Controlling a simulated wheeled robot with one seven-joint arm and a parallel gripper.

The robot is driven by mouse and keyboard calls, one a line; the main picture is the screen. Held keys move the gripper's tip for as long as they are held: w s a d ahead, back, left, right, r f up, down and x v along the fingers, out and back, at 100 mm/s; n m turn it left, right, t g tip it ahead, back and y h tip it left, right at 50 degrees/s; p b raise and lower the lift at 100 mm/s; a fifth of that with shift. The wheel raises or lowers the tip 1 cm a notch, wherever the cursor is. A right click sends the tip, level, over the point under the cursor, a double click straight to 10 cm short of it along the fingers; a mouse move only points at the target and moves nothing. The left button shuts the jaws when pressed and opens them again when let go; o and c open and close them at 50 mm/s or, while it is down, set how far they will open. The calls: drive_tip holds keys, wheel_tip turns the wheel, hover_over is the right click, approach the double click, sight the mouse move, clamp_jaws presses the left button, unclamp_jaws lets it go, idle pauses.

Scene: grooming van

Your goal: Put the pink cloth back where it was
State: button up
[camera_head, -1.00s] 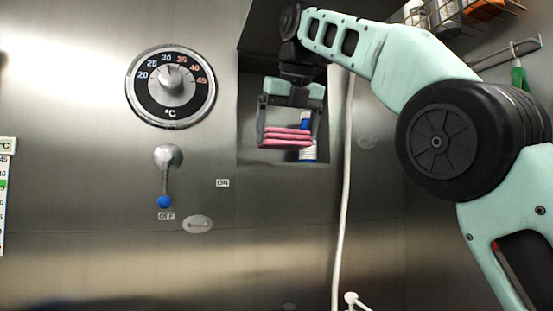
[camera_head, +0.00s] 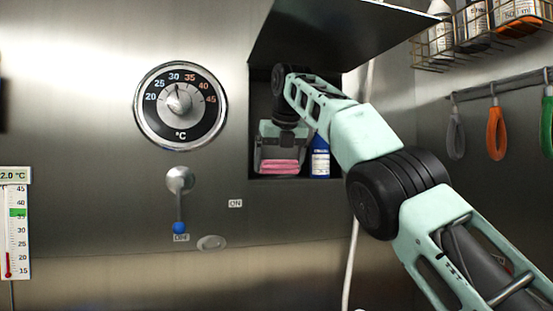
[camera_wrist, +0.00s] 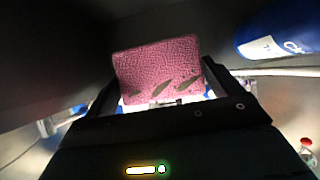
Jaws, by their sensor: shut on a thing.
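The pink cloth (camera_head: 279,167) is a folded stack held between the fingers of my gripper (camera_head: 280,163). It is inside the wall recess (camera_head: 257,98), low and near its floor. I cannot tell whether the cloth touches the floor. In the wrist view the cloth (camera_wrist: 160,72) is a textured pink block between the two fingers (camera_wrist: 163,95). A blue and white bottle (camera_head: 320,158) stands in the recess just right of the gripper; it also shows in the wrist view (camera_wrist: 280,35).
A raised flap (camera_head: 345,30) hangs over the recess. A dial (camera_head: 180,104) and a blue-tipped lever (camera_head: 179,205) are on the wall to the left. A white hose (camera_head: 352,262) runs below the recess's right side. A wire basket (camera_head: 480,40) and hanging tools (camera_head: 496,132) are at right.

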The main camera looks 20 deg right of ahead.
drive_tip(key=shift+w+r+p, duration=0.25)
drive_tip(key=shift+w+p, duration=0.95)
drive_tip(key=shift+w, duration=0.05)
drive_tip(key=shift+s+f+b, duration=0.1)
drive_tip(key=shift+f+b, duration=0.85)
drive_tip(key=shift+b, duration=0.2)
drive_tip(key=shift+f, duration=0.1)
drive_tip(key=o, duration=0.6)
